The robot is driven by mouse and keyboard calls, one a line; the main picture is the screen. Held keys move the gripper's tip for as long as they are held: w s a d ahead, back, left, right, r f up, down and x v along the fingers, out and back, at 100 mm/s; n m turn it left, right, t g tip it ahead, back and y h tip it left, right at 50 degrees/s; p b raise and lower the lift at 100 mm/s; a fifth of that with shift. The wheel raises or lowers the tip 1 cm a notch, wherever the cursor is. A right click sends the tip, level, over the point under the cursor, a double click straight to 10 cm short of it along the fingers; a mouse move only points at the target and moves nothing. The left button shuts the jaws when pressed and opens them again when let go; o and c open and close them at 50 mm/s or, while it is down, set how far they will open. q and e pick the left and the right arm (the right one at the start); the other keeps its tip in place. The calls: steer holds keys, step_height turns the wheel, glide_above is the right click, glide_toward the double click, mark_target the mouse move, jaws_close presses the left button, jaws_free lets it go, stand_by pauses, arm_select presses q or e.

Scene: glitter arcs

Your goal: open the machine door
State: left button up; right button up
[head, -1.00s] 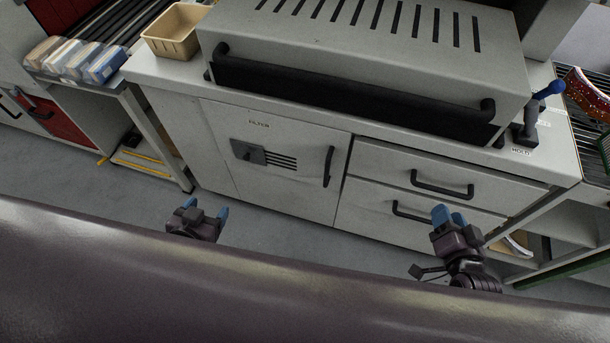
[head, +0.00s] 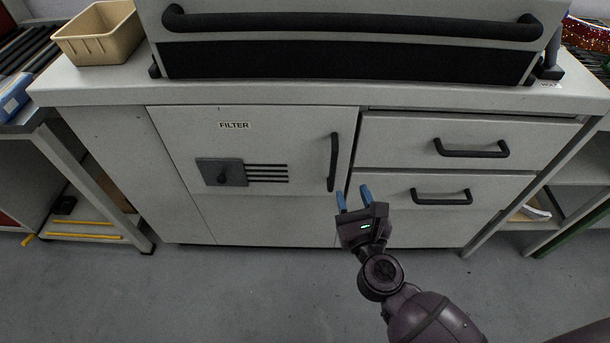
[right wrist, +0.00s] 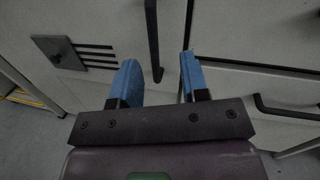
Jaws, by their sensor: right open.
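The machine (head: 90,93) is a light grey cabinet unit with a hood on top, seen in the head view. A long black bar handle (head: 350,25) runs across the hood front, which is down. Below is a cabinet door marked FILTER (head: 270,140), shut, with a vertical black handle (head: 333,162) at its right edge. That handle also shows in the right wrist view (right wrist: 153,40). My right gripper (head: 354,198) is open and empty, just below the vertical handle and apart from it. Its blue fingertips point up towards the cabinet. My left gripper is out of view.
Two drawers with black handles (head: 471,149) and (head: 440,197) are right of the door. A tan bin (head: 100,45) sits on the left worktop. Racks stand on both sides. The grey floor (head: 200,290) in front is clear.

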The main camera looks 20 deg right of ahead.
mark_target(334, 167)
steer(key=shift+m, duration=0.8)
steer(key=w, duration=0.3)
steer(key=w+f, duration=0.1)
steer(key=w, duration=0.3)
steer(key=w+f+b, duration=0.1)
steer(key=w, duration=0.3)
steer(key=shift+a, duration=0.2)
jaws_close()
